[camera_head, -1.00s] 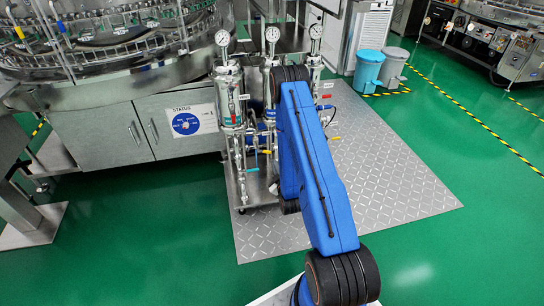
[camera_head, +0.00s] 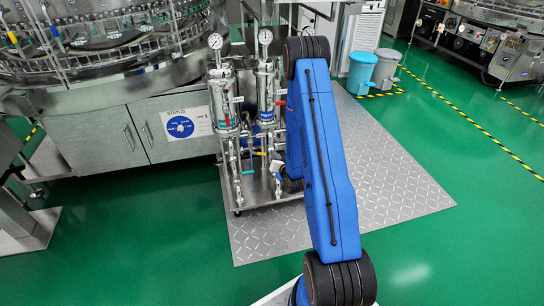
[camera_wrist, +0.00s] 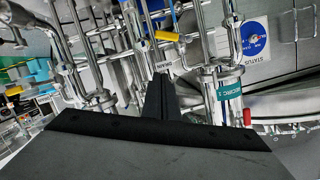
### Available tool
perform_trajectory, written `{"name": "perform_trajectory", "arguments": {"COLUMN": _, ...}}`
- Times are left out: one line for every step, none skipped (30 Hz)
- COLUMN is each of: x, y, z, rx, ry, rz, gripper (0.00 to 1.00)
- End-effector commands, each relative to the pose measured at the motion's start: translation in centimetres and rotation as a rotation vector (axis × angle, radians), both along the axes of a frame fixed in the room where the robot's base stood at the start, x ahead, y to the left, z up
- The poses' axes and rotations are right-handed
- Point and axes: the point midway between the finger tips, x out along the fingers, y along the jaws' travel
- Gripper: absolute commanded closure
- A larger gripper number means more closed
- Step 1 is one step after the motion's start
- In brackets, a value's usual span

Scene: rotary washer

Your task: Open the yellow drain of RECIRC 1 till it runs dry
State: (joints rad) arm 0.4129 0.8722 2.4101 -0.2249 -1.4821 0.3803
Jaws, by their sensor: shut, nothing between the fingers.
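RECIRC 1 shows in the wrist view by its teal label (camera_wrist: 229,88) on a steel housing. A yellow handle (camera_wrist: 167,36) sits on a thin pipe at the upper middle, near a white tag that seems to read DRAIN. My gripper (camera_wrist: 158,82) is shut and empty, its dark fingers pointing up toward the handle with a gap that I cannot judge. In the head view, the leftmost housing (camera_head: 223,98) carries a teal label, and a yellow handle (camera_head: 259,153) shows low beside it. My arm hides the gripper's fingertips there. No water flow can be made out.
A second housing (camera_head: 266,95) with a blue label stands close to the right. A teal handle (camera_head: 248,172) and several thin pipes crowd the skid. A red handle (camera_wrist: 247,117) is right of the fingers. The metal floor plate (camera_head: 400,200) is clear at the right.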

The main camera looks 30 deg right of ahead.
Motion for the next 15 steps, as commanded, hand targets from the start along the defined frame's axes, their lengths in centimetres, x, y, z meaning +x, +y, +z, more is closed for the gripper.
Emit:
{"name": "perform_trajectory", "arguments": {"x": 0.8, "y": -0.1, "z": -0.2, "rx": -0.001, "ry": -0.001, "rz": 0.001, "gripper": 1.00}}
{"name": "perform_trajectory", "arguments": {"x": 1.3, "y": -0.2, "z": -0.3, "rx": -0.001, "ry": -0.002, "rz": 0.002, "gripper": 1.00}}
{"name": "perform_trajectory", "arguments": {"x": 1.9, "y": -0.3, "z": -0.5, "rx": -0.002, "ry": -0.001, "rz": 0.002, "gripper": 1.00}}
{"name": "perform_trajectory", "arguments": {"x": 2.4, "y": -0.4, "z": -0.6, "rx": -0.002, "ry": -0.001, "rz": 0.002, "gripper": 1.00}}
{"name": "perform_trajectory", "arguments": {"x": 3.0, "y": -0.5, "z": -0.7, "rx": -0.002, "ry": -0.001, "rz": 0.002, "gripper": 1.00}}
{"name": "perform_trajectory", "arguments": {"x": 3.6, "y": -0.6, "z": -0.8, "rx": -0.003, "ry": -0.001, "rz": 0.001, "gripper": 1.00}}
{"name": "perform_trajectory", "arguments": {"x": 4.2, "y": -0.7, "z": -0.9, "rx": -0.003, "ry": -0.002, "rz": 0.002, "gripper": 1.00}}
{"name": "perform_trajectory", "arguments": {"x": 4.6, "y": -0.8, "z": -1.0, "rx": -0.003, "ry": -0.002, "rz": 0.001, "gripper": 1.00}}
{"name": "perform_trajectory", "arguments": {"x": 5.3, "y": -0.9, "z": -1.2, "rx": -0.003, "ry": -0.002, "rz": 0.001, "gripper": 1.00}}
{"name": "perform_trajectory", "arguments": {"x": 5.8, "y": -1.0, "z": -1.3, "rx": -0.003, "ry": -0.002, "rz": 0.001, "gripper": 1.00}}
{"name": "perform_trajectory", "arguments": {"x": 6.3, "y": -1.1, "z": -1.5, "rx": -0.003, "ry": -0.002, "rz": 0.001, "gripper": 1.00}}
{"name": "perform_trajectory", "arguments": {"x": 7.0, "y": -1.3, "z": -1.6, "rx": -0.003, "ry": -0.001, "rz": 0.001, "gripper": 1.00}}
{"name": "perform_trajectory", "arguments": {"x": 7.5, "y": -1.3, "z": -1.8, "rx": -0.003, "ry": -0.001, "rz": 0.001, "gripper": 1.00}}
{"name": "perform_trajectory", "arguments": {"x": 8.0, "y": -1.4, "z": -1.9, "rx": -0.002, "ry": -0.002, "rz": 0.001, "gripper": 1.00}}
{"name": "perform_trajectory", "arguments": {"x": 8.3, "y": -1.3, "z": -2.3, "rx": -0.002, "ry": 0.001, "rz": 0.002, "gripper": 1.00}}
